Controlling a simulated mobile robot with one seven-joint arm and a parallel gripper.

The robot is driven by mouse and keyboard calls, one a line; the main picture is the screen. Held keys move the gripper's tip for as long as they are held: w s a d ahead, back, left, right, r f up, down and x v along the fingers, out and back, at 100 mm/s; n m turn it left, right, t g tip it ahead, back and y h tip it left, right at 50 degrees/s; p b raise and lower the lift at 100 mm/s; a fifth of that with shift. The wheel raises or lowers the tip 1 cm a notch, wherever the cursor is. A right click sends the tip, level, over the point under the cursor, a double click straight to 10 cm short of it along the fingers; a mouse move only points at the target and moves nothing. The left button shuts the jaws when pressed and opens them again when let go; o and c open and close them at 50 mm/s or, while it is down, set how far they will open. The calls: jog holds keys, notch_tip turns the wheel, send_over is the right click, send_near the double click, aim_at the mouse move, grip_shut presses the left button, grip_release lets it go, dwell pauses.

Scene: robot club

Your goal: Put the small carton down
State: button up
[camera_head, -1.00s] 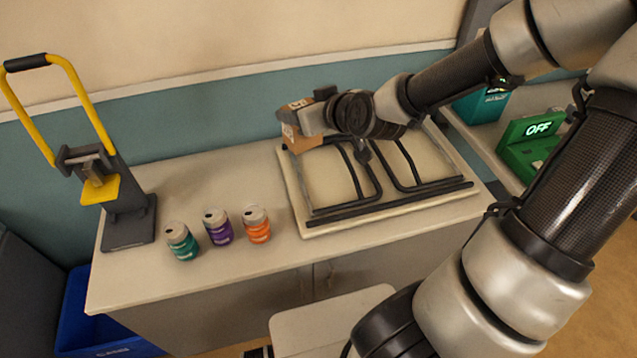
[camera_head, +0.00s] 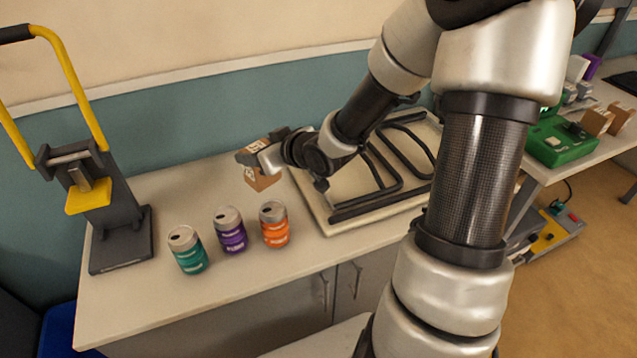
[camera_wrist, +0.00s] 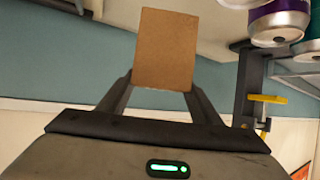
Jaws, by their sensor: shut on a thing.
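The small carton (camera_head: 262,180) is a brown cardboard box with white markings. My gripper (camera_head: 256,158) is shut on it and holds it by its upper part, over or close to the counter left of the drying rack. I cannot tell whether its underside touches the counter. In the wrist view, the carton (camera_wrist: 166,50) shows a plain brown face between the two fingers of my gripper (camera_wrist: 160,85).
Teal (camera_head: 187,250), purple (camera_head: 230,230) and orange (camera_head: 274,224) cans stand in a row on the counter (camera_head: 150,300), in front of the carton. A yellow-handled press (camera_head: 120,235) stands at left. A rack (camera_head: 345,215) lies on a pale mat at right.

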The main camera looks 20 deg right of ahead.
aim_at(264, 181)
notch_tip(264, 181, down, 9)
jog(key=b, duration=0.3)
jog(key=shift+f, duration=0.2)
jog(key=shift+f+b, duration=0.15)
jog(key=shift+b, duration=0.2)
jog(key=o, duration=1.3)
